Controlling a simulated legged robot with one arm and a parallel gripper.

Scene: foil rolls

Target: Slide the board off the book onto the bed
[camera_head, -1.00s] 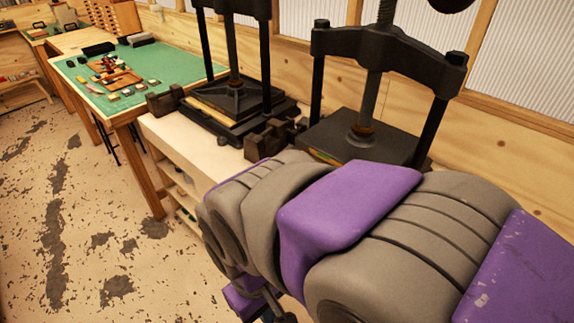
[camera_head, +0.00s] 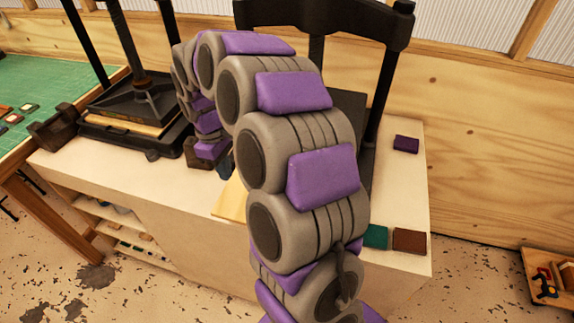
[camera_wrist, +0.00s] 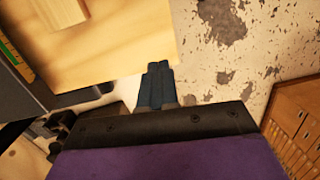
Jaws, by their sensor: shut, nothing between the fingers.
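In the head view a pale wooden board (camera_head: 230,203) shows on the bench beside my arm, in front of the right press. In the wrist view a pale wood-grained surface, which looks like the board (camera_wrist: 115,42), fills the upper left. My gripper (camera_wrist: 157,72) is shut and empty, its dark blue fingertips over or at this surface's near edge; I cannot tell whether they touch. In the head view the fingers (camera_head: 226,168) are partly hidden behind my arm. A coloured strip, perhaps the book (camera_wrist: 14,60), shows at the left in the wrist view. My arm hides most of the right press's bed.
The left press (camera_head: 125,115) stands on the cream bench (camera_head: 130,185). The right press (camera_head: 390,70) stands behind my arm. Green, brown and purple small blocks lie on the bench at right. A green-topped table (camera_head: 45,90) is at far left. Speckled floor lies below.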

